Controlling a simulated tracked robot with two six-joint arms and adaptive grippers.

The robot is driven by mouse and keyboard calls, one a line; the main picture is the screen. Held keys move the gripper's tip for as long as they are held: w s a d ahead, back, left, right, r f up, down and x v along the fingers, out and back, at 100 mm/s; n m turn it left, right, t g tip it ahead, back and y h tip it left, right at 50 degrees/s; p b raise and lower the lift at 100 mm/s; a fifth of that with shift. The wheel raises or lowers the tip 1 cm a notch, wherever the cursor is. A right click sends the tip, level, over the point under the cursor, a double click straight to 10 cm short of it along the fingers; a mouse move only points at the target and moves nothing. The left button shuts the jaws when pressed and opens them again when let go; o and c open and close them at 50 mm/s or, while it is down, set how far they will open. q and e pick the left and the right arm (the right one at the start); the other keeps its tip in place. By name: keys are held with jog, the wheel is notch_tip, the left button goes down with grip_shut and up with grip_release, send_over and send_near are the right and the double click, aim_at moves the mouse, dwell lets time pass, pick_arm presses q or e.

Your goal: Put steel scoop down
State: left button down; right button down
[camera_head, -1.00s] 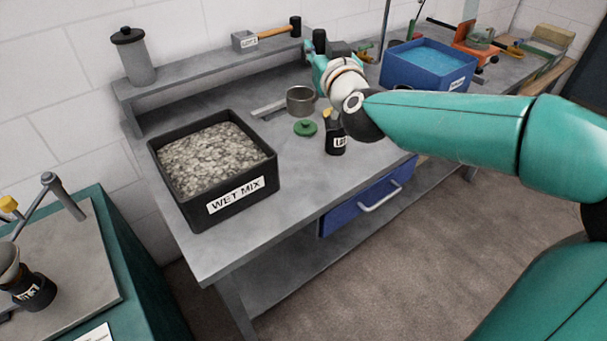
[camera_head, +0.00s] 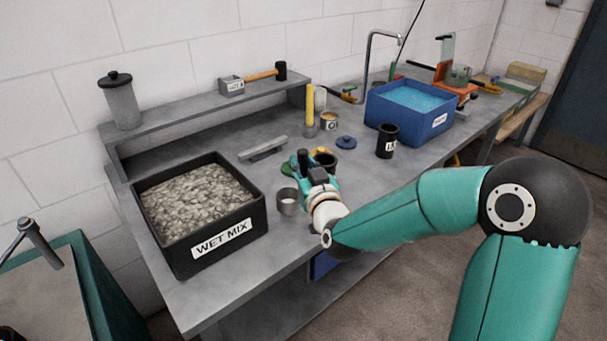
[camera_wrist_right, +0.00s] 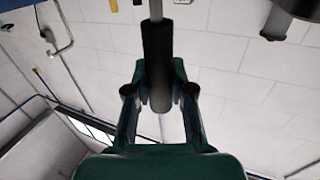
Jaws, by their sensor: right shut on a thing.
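My right gripper (camera_head: 303,168) is over the middle of the grey bench in the head view. In the right wrist view it (camera_wrist_right: 158,92) is shut on the black handle of the steel scoop (camera_wrist_right: 157,60). A thin steel shaft runs from the handle out of the top of that picture. The scoop's bowl does not show clearly in either view. In the head view a small dark upright piece shows at the fingertips, too small to tell apart from the gripper. My left gripper is not in view.
A wet mix tub (camera_head: 240,228) stands left, a grey bar (camera_head: 262,149) behind. A black cup (camera_head: 387,142) and blue bin (camera_head: 440,130) stand right. Bare bench lies between.

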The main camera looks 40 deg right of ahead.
notch_tip(320, 180, down, 3)
jog(key=shift+r, duration=0.2)
jog(key=c, duration=1)
grip_release()
jog(key=shift+s+a, duration=0.1)
jog(key=shift+s, duration=0.2)
jog(key=b+v, duration=1)
jog(key=v, duration=0.1)
jog(key=shift+s, duration=0.15)
